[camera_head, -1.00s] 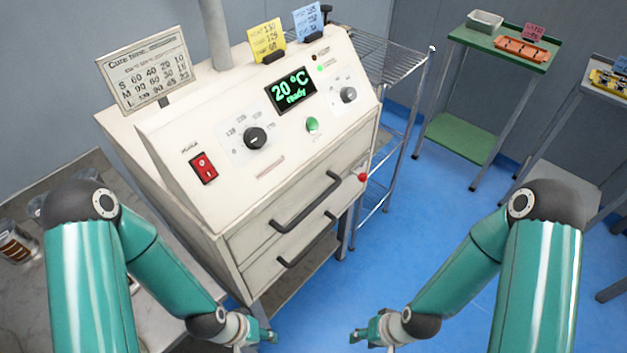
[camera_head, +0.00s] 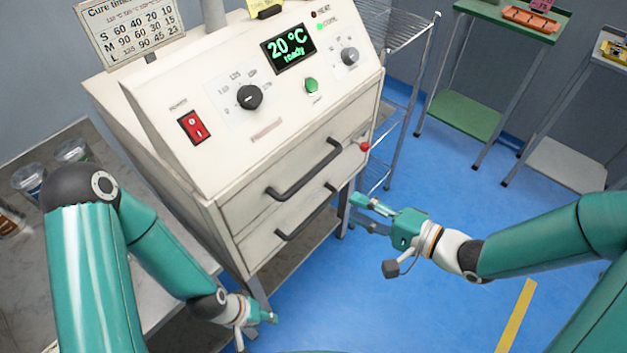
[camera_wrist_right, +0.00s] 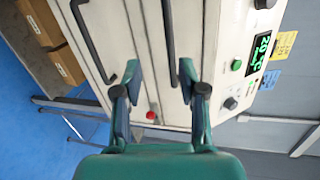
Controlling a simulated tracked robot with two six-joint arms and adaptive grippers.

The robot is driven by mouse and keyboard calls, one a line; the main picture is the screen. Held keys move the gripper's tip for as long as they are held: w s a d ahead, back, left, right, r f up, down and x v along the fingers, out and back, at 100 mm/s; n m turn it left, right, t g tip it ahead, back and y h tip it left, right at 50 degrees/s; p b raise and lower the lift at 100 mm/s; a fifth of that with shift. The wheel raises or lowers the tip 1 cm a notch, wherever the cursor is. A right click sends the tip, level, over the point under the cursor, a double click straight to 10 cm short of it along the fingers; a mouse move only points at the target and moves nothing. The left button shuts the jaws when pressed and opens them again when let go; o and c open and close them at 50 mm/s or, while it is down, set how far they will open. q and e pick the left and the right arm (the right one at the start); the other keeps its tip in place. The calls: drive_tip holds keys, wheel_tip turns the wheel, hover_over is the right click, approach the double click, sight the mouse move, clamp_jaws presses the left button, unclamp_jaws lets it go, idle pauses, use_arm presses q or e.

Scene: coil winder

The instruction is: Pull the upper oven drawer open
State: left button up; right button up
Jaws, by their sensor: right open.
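The oven is a cream cabinet with two drawers, both shut. The upper drawer (camera_head: 257,198) has a dark bar handle (camera_head: 305,170), and the lower drawer (camera_head: 262,236) has a similar handle (camera_head: 306,213) below it. My right gripper (camera_head: 362,210) is open and empty, in front of the drawers' right end and apart from them. In the right wrist view its spread fingers (camera_wrist_right: 159,80) point at the drawer fronts, with the upper handle (camera_wrist_right: 168,42) ahead between them. My left gripper (camera_head: 272,318) is low, below the oven's front; its fingers are too small to read.
A red knob (camera_head: 364,146) sticks out at the oven's right edge. A wire rack (camera_head: 400,115) stands right of the oven, and a green table (camera_head: 470,115) behind. A grey bench (camera_head: 60,290) lies left. Blue floor in front is clear.

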sight(314, 169)
use_arm(q)
wheel_tip(314, 169, down, 2)
drive_tip(key=shift+f+b, duration=0.2)
drive_tip(key=shift+b, duration=0.45)
use_arm(e)
drive_tip(key=shift+n+t, duration=0.3)
drive_tip(key=shift+t, duration=0.2)
drive_tip(key=x, duration=0.5)
drive_tip(key=w+d+x, duration=0.1)
drive_tip(key=x, duration=0.4)
drive_tip(key=w+x, duration=0.1)
drive_tip(key=x, duration=0.4)
drive_tip(key=shift+w+d+r, duration=0.15)
drive_tip(key=shift+d+r, duration=0.15)
drive_tip(key=shift+d, duration=0.05)
clamp_jaws()
drive_tip(key=shift+d+h, duration=0.1)
drive_tip(key=shift+h, duration=0.2)
